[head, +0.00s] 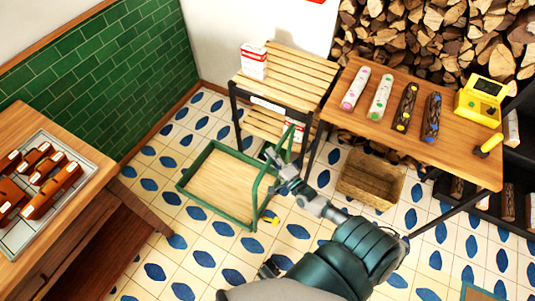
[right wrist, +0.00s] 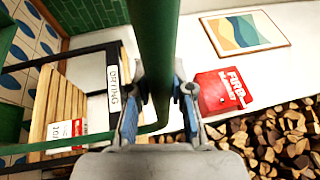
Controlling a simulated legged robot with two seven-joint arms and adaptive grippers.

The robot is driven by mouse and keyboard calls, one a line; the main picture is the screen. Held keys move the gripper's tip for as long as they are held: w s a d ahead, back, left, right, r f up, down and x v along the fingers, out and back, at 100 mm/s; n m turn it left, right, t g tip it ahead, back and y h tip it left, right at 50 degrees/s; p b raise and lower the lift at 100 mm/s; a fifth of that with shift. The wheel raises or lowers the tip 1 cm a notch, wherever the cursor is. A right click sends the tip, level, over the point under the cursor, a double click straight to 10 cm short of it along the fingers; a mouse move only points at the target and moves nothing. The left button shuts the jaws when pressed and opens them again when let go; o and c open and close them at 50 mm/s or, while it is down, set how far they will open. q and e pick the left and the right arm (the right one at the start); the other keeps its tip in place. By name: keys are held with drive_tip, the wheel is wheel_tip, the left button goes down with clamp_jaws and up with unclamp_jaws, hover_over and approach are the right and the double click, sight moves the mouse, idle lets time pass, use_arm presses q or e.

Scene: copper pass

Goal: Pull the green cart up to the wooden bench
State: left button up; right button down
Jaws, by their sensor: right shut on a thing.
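The green cart (head: 213,213) stands on the tiled floor, a low green frame with a pale wooden deck and an upright tube handle at its right end. My right gripper (head: 275,163) is shut on the handle. In the right wrist view the green handle tube (right wrist: 155,50) runs between the fingers of the right gripper (right wrist: 158,100). A wooden bench with drawers (head: 75,138) stands at the left, with floor between it and the cart. A wooden-topped table (head: 385,128) stands at the right; which one the task means is unclear.
A slatted wooden rack (head: 285,72) labelled DRYING stands just behind the cart. A wicker basket (head: 371,180) sits under the right table, which bears several rolls and a yellow device (head: 481,100). A tray (head: 85,163) lies on the left bench. Tiled floor is open left of the cart.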

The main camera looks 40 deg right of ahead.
drive_tip(key=shift+s+d, duration=0.15)
drive_tip(key=shift+d, duration=0.2)
drive_tip(key=c, duration=1)
unclamp_jaws()
drive_tip(key=shift+f, duration=0.1)
drive_tip(key=shift+c, duration=0.2)
drive_tip(key=shift+o, duration=0.2)
drive_tip(key=shift+w+d+f, duration=0.2)
drive_tip(key=shift+d, duration=0.1)
drive_tip(key=shift+s, duration=0.15)
drive_tip(key=shift+s+a, duration=0.15)
drive_tip(key=shift+s, duration=0.15)
use_arm(q)
drive_tip(key=shift+w+d, duration=0.1)
drive_tip(key=shift+d, duration=0.25)
use_arm(e)
drive_tip(key=s+f, duration=0.2)
drive_tip(key=s, duration=0.9)
drive_tip(key=shift+d+f, duration=0.15)
drive_tip(key=shift+d, duration=0.05)
